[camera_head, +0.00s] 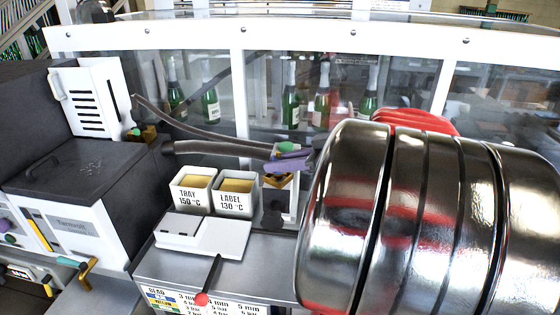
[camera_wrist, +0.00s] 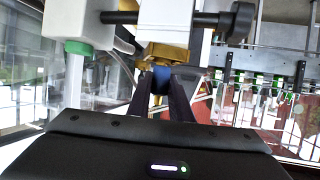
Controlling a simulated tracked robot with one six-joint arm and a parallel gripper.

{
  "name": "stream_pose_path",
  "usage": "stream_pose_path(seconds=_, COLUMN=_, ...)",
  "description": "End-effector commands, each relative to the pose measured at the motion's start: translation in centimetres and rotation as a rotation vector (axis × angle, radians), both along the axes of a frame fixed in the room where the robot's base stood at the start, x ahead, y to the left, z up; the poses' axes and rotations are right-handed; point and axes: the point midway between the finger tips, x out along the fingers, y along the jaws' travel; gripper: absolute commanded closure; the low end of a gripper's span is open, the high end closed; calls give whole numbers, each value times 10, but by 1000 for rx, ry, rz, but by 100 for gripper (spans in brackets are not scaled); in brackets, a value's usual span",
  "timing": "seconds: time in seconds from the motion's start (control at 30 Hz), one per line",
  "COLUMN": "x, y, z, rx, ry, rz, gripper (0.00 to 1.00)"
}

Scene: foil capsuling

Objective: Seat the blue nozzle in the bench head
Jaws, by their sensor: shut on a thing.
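In the wrist view, the two dark fingers of my gripper (camera_wrist: 161,88) are closed on the blue nozzle (camera_wrist: 161,74), a small blue piece of which only part shows between the fingertips. The brass bench head (camera_wrist: 165,52) is directly beyond the nozzle, under a white block. Nozzle and head look lined up and very close; I cannot tell whether the nozzle is inside the head or only touching it. In the head view, a small brass part (camera_head: 277,181) shows on a white post at the bench; my gripper and the nozzle cannot be made out there.
Two white bins, labelled TRAY (camera_head: 190,197) and LABEL (camera_head: 231,205), stand on the bench left of the post. A red-knobbed lever (camera_head: 201,299) is at the front. A black clamp knob (camera_wrist: 240,20) and green-ended white part (camera_wrist: 78,47) flank the head.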

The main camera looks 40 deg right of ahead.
Motion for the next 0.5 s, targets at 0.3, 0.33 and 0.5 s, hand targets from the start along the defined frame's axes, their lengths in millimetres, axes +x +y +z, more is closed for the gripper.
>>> stream_pose_path(seconds=0.3, x=0, y=0, z=-6, rx=0, ry=0, rz=0, gripper=100)
stream_pose_path(seconds=0.33, x=0, y=0, z=-6, rx=0, ry=0, rz=0, gripper=100)
stream_pose_path(seconds=0.5, x=0, y=0, z=-9, rx=0, ry=-1, rz=0, gripper=100)
